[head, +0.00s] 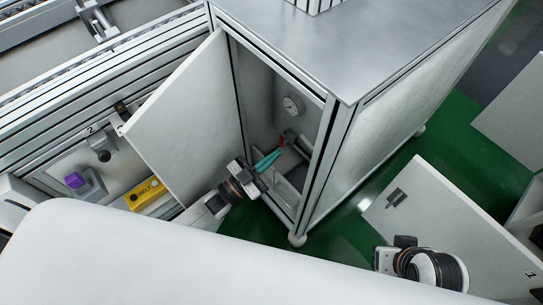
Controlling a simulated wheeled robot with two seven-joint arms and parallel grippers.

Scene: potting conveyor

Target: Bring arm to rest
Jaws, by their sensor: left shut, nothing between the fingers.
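My left gripper (272,158) reaches into the open cabinet (330,130) from its lower left. Its teal fingers are together and hold nothing. Their tips point up and right, close to a small red part (282,141) inside the cabinet. I cannot tell whether they touch it. My right arm's end (388,258) is at the lower right, over a pale panel. Its fingers cannot be made out.
The cabinet door (185,105) stands open to the left of my left gripper. A round gauge (292,105) is on the inner wall. A yellow box (146,194) and a purple-topped part (75,180) sit by the conveyor frame. Green floor (440,150) shows right of the cabinet.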

